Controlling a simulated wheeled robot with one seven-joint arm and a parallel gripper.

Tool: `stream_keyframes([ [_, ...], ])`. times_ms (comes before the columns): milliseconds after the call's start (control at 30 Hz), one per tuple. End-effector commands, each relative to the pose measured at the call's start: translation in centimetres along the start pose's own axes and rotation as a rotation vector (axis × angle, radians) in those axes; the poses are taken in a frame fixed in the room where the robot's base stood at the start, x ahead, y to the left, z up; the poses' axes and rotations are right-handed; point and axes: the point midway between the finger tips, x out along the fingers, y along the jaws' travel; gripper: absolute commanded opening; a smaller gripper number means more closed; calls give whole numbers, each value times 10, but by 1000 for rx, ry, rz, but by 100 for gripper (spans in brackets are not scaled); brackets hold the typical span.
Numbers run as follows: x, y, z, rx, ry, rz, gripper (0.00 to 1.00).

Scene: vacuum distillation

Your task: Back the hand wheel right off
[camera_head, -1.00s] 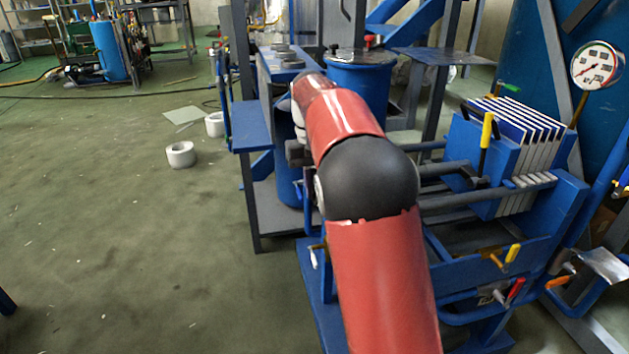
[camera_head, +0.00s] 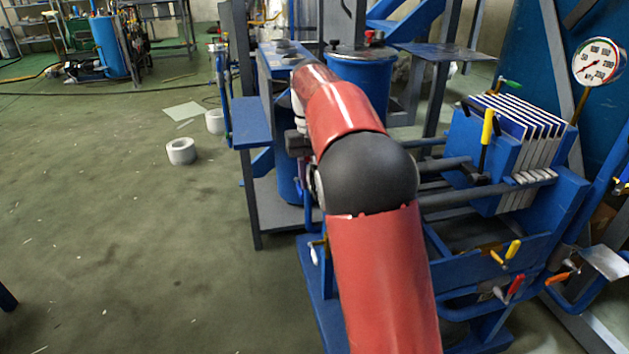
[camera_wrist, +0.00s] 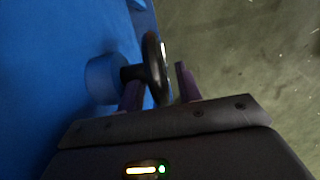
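In the wrist view, the dark hand wheel (camera_wrist: 154,68) shows nearly edge-on, on a short dark stem from a round blue boss (camera_wrist: 103,80) on a blue surface. My gripper (camera_wrist: 159,88) is at the near part of its rim. One finger is on the boss side of the rim and the other on the outer side, with a visible gap between the outer finger and the rim. The fingers look open, astride the rim. In the head view, my red arm hides the gripper and the wheel.
The blue press frame with white plates (camera_head: 520,130) and a pressure gauge (camera_head: 598,62) stand right of my arm. A blue drum (camera_head: 358,85) and a blue ledge (camera_head: 259,124) stand beyond it. White rings (camera_head: 181,151) lie on the floor at left, which is largely clear.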

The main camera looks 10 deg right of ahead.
Motion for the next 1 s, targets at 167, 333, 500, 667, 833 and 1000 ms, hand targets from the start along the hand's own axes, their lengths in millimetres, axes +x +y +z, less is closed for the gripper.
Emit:
stream_keyframes([
  [167,-32,0,-1,1,5,1,35],
  [333,-53,0,-1,0,2,0,35],
  [500,-63,0,0,0,1,0,35],
  [667,-65,0,0,0,0,0,35],
  [833,-65,0,0,0,1,-1,35],
  [1000,-60,1,8,1,59,-31,35],
])
